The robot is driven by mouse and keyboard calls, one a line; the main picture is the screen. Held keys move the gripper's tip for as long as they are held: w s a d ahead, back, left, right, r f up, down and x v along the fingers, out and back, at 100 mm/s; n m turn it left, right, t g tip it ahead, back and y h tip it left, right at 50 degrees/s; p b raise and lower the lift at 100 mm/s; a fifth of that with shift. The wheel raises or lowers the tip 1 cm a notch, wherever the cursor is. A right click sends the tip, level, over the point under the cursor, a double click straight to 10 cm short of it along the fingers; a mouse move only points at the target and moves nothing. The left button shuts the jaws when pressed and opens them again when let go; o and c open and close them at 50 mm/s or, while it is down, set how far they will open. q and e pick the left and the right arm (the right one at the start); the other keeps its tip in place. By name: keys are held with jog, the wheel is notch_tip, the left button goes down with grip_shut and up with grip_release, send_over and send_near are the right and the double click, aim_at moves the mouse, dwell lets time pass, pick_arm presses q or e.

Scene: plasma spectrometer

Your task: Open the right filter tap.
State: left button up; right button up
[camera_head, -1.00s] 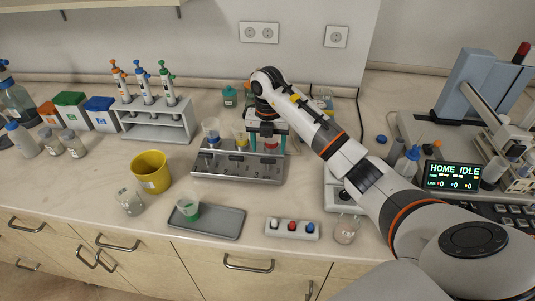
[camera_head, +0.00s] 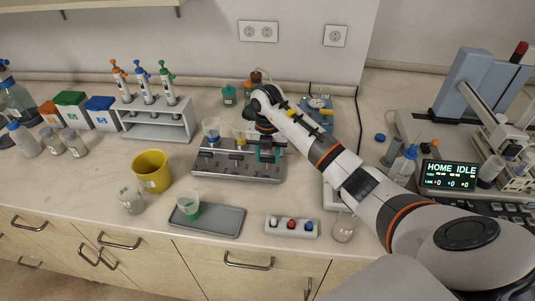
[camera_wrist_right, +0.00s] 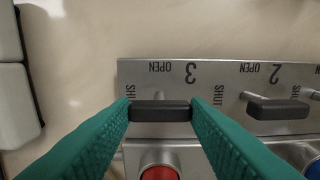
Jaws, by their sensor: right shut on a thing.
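The filter manifold (camera_head: 225,172), a grey metal block with a row of dark tap handles, stands on the bench in the head view. My right gripper (camera_head: 268,156) is at its right end. In the right wrist view its teal fingers (camera_wrist_right: 160,108) are shut on the ends of the dark right tap handle (camera_wrist_right: 160,112), by the upside-down number 3. The handle lies lengthwise along the metal plate (camera_wrist_right: 222,78). "OPEN" is printed above it in the picture, and "SHUT" marks are close to the fingers. My left gripper is not in view.
The neighbouring tap handle (camera_wrist_right: 278,108) is close to the right finger in the wrist view. A pipette rack (camera_head: 157,124) stands at the left.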

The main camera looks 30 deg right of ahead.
jog(key=shift+d+n, duration=0.1)
jog(key=shift+n, duration=0.3)
jog(key=n+b, duration=0.2)
jog(key=n, duration=0.2)
jog(key=shift+f+b, duration=0.1)
jog(key=shift+b, duration=0.2)
jog(key=n+b, duration=0.2)
jog(key=n, duration=0.2)
jog(key=shift+b, duration=0.3)
jog(key=n+b, duration=0.2)
jog(key=n, duration=0.3)
jog(key=shift+n+b, duration=0.9)
jog(key=shift+n, duration=1.1)
jog(key=shift+r, duration=0.2)
jog(key=o, duration=1)
